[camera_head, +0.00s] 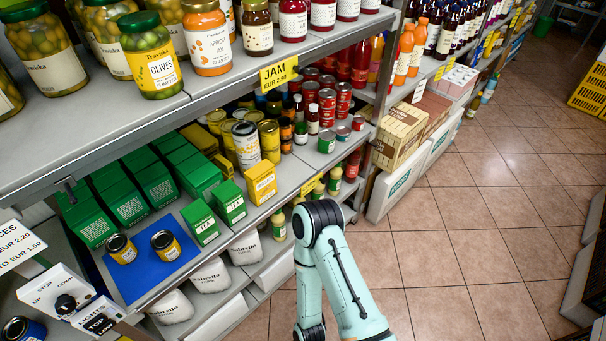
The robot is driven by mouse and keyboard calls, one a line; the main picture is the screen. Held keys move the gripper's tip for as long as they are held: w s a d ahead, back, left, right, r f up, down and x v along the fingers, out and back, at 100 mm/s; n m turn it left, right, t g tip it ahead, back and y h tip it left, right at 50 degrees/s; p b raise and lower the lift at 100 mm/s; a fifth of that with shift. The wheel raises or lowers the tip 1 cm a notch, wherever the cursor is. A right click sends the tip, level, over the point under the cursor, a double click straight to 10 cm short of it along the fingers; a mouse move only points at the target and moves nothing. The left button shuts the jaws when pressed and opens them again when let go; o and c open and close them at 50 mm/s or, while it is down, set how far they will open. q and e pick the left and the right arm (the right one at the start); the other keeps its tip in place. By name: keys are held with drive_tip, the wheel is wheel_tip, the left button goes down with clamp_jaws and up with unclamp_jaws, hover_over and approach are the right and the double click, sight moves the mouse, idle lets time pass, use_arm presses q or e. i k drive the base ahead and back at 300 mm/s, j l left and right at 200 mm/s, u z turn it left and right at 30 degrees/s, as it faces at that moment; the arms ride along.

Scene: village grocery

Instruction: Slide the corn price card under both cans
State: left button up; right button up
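Two small yellow cans with dark lids stand upright on the lower shelf at the left, a left can (121,249) and a right can (166,245). A flat blue sheet (150,278) lies on the shelf. The right can stands on it; the left can is at its left edge, and I cannot tell how much of it is on the sheet. I cannot make out a card marked corn. A white price card (14,247) with EUR prices shows at the far left; its product name is not readable. Neither gripper is in view; only a bent mint-green arm of mine shows.
Green boxes (128,205) stand behind the cans, and a yellow box (261,184) stands to the right. The upper shelf (100,120) with jars overhangs them. A white switch panel (57,292) is at the lower left. The tiled floor (450,240) at the right is clear.

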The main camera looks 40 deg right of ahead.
sight(314, 182)
drive_tip(key=z, duration=1.65)
drive_tip(key=u, duration=1.65)
drive_tip(key=z, duration=1.65)
drive_tip(key=i+u, duration=0.1)
drive_tip(key=u, duration=0.25)
